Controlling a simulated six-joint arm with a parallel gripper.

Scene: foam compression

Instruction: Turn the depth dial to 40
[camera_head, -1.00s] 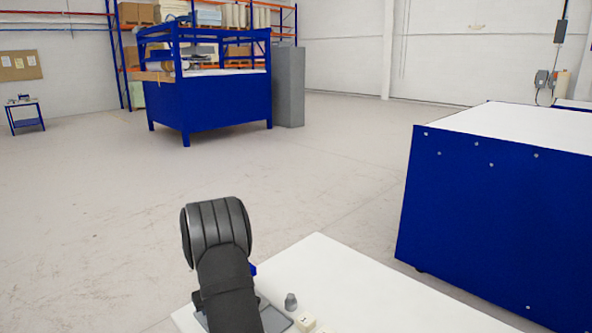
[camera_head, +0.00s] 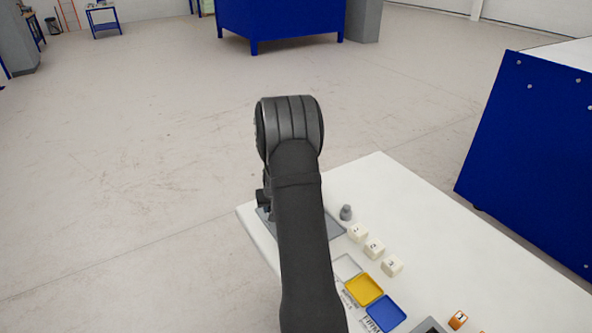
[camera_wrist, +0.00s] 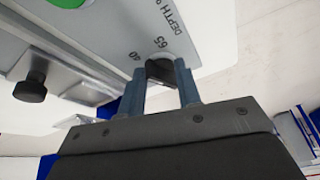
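In the wrist view, the depth dial (camera_wrist: 160,70) is a dark knob over a white round base on a light panel (camera_wrist: 112,38). The panel is printed "DEPTH %", with 65 close above the dial and 40 to its left. The two blue-grey fingers of my gripper (camera_wrist: 160,80) stand apart, one on each side of the knob. The knob fills about the whole gap at the fingertips; I cannot tell whether both fingers press on it. The dial's pointer is not readable. In the head view, my arm shows, but my gripper and the dial are hidden.
A dark knob (camera_wrist: 31,86) and a green round part (camera_wrist: 67,2) are on the machine in the wrist view. In the head view, a white table (camera_head: 385,185) carries several pale blocks (camera_head: 374,249), a yellow tray (camera_head: 364,291) and a blue tray (camera_head: 386,313).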

